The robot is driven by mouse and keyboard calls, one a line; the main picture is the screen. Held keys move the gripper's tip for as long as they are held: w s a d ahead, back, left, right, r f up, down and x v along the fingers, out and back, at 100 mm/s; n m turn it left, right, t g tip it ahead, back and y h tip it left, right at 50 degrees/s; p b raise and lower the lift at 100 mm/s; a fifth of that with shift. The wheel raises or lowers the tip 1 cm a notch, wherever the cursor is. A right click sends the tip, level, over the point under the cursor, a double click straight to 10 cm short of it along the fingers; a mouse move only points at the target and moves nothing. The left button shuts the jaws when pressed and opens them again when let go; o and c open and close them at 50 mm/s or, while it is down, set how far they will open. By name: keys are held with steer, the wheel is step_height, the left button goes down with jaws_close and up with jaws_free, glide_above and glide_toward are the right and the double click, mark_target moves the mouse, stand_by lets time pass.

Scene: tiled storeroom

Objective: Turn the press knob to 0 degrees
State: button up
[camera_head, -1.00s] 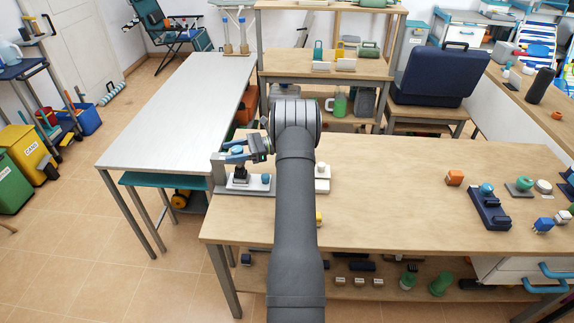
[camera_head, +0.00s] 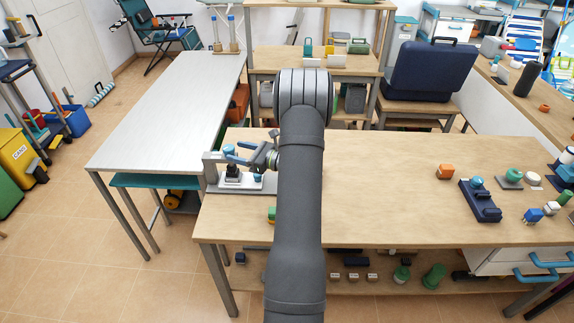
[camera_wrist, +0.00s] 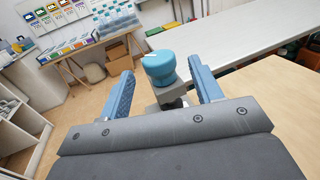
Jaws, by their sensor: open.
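The press (camera_head: 211,172) stands at the left end of the wooden workbench, with a grey frame and a dark part on its pale base. Its light blue knob shows large in the wrist view (camera_wrist: 160,68), upright on a grey mount, with a small pale mark on its face. My gripper (camera_wrist: 161,66) is open, with one blue finger on each side of the knob. Gaps show between the knob and both fingers; I see no contact. In the head view my gripper (camera_head: 246,153) is sideways at the press top, and my arm partly hides that area.
A small blue-topped piece (camera_head: 257,178) is on the press base. A white-topped table (camera_head: 170,110) adjoins on the left. The bench middle (camera_head: 380,190) is clear.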

steer(key=v, duration=1.2)
steer(key=s+d+r+n+g+h, duration=0.2)
steer(key=s+d+r+n+h, duration=0.2)
steer(key=s+r, duration=0.7)
steer(key=shift+s+d+n+g+h, duration=0.25)
steer(key=shift+s+n+g+h, duration=0.15)
steer(key=shift+s+n+h, duration=1.05)
steer(key=shift+s, duration=0.2)
